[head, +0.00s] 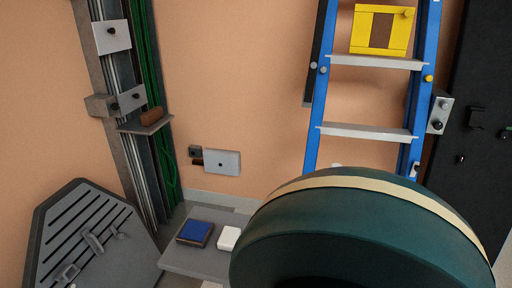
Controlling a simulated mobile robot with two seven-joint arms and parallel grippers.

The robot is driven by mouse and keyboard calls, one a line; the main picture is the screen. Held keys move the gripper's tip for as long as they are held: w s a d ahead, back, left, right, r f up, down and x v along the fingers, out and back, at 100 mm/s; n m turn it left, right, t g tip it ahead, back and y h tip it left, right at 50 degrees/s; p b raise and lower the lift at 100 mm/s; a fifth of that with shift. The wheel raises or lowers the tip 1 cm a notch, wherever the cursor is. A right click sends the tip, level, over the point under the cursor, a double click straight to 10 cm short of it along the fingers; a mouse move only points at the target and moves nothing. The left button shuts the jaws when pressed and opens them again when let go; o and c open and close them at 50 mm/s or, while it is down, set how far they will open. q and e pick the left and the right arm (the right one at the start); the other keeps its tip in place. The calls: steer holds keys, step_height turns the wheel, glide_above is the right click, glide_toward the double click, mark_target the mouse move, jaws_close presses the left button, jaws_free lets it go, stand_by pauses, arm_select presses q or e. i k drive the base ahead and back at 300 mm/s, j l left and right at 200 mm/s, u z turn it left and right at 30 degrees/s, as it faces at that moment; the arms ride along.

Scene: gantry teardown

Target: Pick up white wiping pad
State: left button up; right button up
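The white wiping pad (228,238) is a small white block with rounded edges. It lies on a low grey shelf (195,262) in the lower middle of the head view. A dark blue pad with a brown base (195,233) lies just left of it, a small gap apart. A large dark green rounded body with a cream band fills the lower right and comes close to the white pad's right side. Neither of my grippers is in view.
A blue ladder (318,110) with grey steps leans at the wall, a yellow panel (381,30) near its top. A metal column (122,110) with green cables rises at left. A slotted grey plate (85,240) stands lower left. A black panel is at far right.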

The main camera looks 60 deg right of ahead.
mark_target(229, 236)
steer(key=z, duration=1.8)
